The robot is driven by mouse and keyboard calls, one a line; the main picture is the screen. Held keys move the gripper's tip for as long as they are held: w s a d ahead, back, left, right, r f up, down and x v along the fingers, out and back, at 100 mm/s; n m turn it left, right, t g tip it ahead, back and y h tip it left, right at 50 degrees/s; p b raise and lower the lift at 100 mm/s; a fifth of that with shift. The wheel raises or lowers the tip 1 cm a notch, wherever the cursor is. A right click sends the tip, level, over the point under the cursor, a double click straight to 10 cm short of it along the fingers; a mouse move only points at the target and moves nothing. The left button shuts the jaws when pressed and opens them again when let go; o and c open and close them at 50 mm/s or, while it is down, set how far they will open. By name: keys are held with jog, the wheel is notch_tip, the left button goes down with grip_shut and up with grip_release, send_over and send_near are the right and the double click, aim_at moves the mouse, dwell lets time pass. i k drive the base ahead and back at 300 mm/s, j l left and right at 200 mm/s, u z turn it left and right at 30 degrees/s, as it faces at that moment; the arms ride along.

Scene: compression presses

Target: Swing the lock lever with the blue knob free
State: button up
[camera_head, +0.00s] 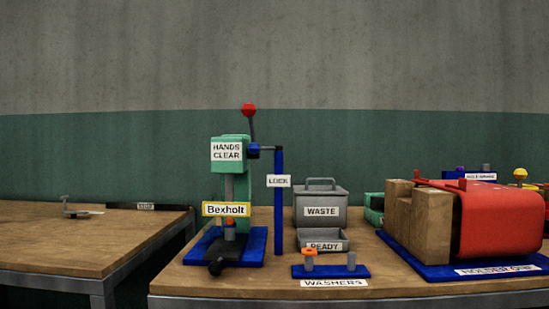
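The lock lever (267,148) is a short dark bar in the head view. It lies nearly level at the top of a blue post (279,205) that carries a "LOCK" label. Its blue knob (253,152) is at the left end, in front of or against the right side of the green press head (235,139); I cannot tell if they touch. The press has a red ball (248,109) on a dark handle that stands up above the head. My gripper is not in view.
A grey "WASTE" bin (320,220) and "READY" tray (322,235) stand right of the post. A blue washer base (331,271) lies in front. Wooden blocks (431,225) and a red piece (500,222) fill the right. A gap separates the left table (70,240).

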aim_at(254, 149)
jog(key=i+l+u, duration=0.65)
jog(key=l, duration=0.2)
